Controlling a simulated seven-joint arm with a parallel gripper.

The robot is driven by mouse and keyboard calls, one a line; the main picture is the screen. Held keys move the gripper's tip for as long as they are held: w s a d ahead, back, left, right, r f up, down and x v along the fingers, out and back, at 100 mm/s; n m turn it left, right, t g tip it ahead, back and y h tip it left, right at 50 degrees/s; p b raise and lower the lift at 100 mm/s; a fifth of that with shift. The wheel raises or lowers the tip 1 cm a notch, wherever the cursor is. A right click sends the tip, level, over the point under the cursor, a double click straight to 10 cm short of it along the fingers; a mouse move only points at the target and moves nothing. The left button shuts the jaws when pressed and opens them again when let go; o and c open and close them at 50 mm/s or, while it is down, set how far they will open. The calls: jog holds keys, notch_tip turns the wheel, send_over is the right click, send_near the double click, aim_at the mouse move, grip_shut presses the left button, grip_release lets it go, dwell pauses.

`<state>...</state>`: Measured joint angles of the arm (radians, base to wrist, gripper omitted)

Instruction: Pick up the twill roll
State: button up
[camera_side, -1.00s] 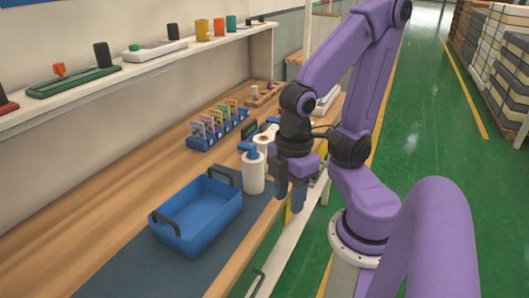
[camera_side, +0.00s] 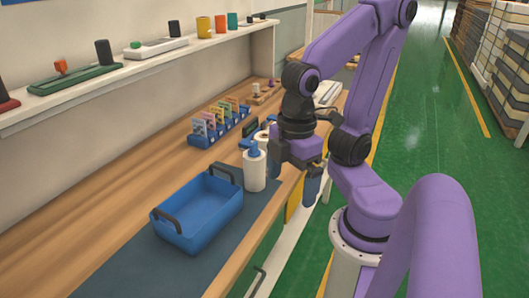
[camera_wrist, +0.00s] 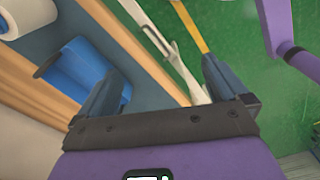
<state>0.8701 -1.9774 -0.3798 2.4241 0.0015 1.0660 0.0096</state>
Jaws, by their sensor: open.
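A white roll with a blue core (camera_side: 254,170) stands upright on the bench next to the tray. Another white roll (camera_side: 262,137) stands behind it, partly hidden by my arm; I cannot tell which one is twill. In the wrist view, a white roll (camera_wrist: 28,14) is cut off at the top left. My gripper (camera_side: 294,178) points down with its fingers spread, just right of the front roll and near the bench's front edge. In the wrist view my gripper (camera_wrist: 165,78) is open, with nothing between the fingers.
A blue tray (camera_side: 196,212) with dark handles sits on the dark mat (camera_side: 120,265). Blue holders with coloured cards (camera_side: 218,124) stand behind the rolls. A shelf (camera_side: 150,62) with several items runs along the wall. The bench left of the tray is clear.

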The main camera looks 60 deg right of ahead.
jog(key=w+d+r+m+t, duration=0.1)
jog(key=w+d+m+t, duration=0.15)
jog(key=w, duration=0.65)
jog(key=w+d+r+m+t, duration=0.1)
jog(key=w+d+m+t, duration=0.15)
jog(key=w, duration=0.65)
jog(key=w+d+m+t+h, duration=0.2)
jog(key=w+d, duration=0.3)
jog(key=w, duration=0.2)
jog(key=m+t+h, duration=0.3)
jog(key=m+t, duration=0.1)
jog(key=m, duration=0.1)
send_over(261, 139)
jog(key=d, duration=0.3)
jog(key=s+a+m+t+y, duration=0.1)
jog(key=s+a+m+t, duration=0.2)
jog(key=s, duration=1.1)
notch_tip(261, 139, down, 9)
jog(key=g, duration=0.1)
jog(key=x, duration=1.1)
jog(key=a+x, duration=0.1)
jog(key=x, duration=0.5)
jog(key=shift+f, duration=0.4)
jog(key=c, duration=1.3)
